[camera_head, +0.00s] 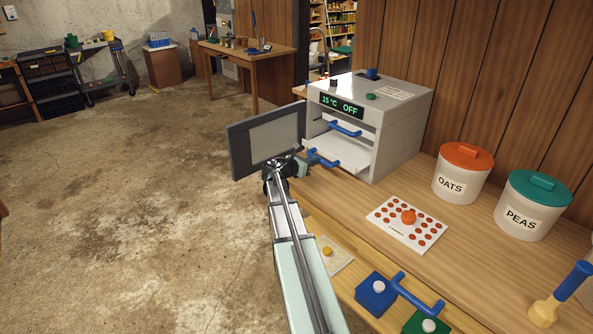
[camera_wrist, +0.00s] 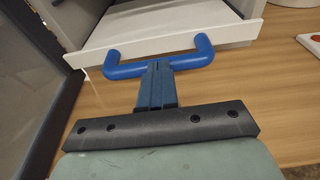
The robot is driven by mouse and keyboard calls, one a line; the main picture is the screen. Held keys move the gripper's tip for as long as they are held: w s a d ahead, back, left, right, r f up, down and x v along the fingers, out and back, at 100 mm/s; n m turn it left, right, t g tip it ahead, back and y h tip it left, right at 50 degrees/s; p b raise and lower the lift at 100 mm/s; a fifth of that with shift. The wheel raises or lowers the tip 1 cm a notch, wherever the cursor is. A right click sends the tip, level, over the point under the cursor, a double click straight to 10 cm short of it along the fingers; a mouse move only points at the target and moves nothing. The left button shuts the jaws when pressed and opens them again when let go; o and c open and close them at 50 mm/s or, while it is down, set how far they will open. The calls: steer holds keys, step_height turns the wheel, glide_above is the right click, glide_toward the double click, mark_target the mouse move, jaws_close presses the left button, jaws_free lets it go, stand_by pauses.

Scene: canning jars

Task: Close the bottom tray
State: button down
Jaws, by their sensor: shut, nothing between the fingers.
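The bottom tray (camera_head: 345,160) is white and juts out of the front of a pale grey appliance (camera_head: 395,135). Its blue handle (camera_head: 323,159) faces my gripper. In the wrist view the tray (camera_wrist: 165,28) fills the top and its blue handle (camera_wrist: 190,60) crosses the middle. My gripper (camera_head: 305,163) is at this handle. Its fingers (camera_wrist: 157,70) are shut, with their tips at the middle of the handle bar; I cannot tell whether they touch it. An upper blue handle (camera_head: 345,129) sits above. The appliance's display (camera_head: 342,106) reads 15 °C OFF.
The appliance's dark-framed door (camera_head: 240,150) stands open left of my gripper. The oats canister (camera_head: 463,172), peas canister (camera_head: 533,205) and red-dotted board (camera_head: 407,224) stand on the wooden counter (camera_head: 345,203). An open drawer with a blue handle (camera_head: 417,293) is below.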

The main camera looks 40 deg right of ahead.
mark_target(334, 151)
steer(key=x, duration=0.4)
steer(key=r+x, duration=0.1)
steer(key=x, duration=0.3)
steer(key=r+x, duration=0.1)
steer(key=x, duration=0.2)
steer(key=shift+d+r, duration=0.15)
steer(key=shift+d, duration=0.5)
steer(key=shift+a, duration=0.2)
steer(key=v, duration=1.4)
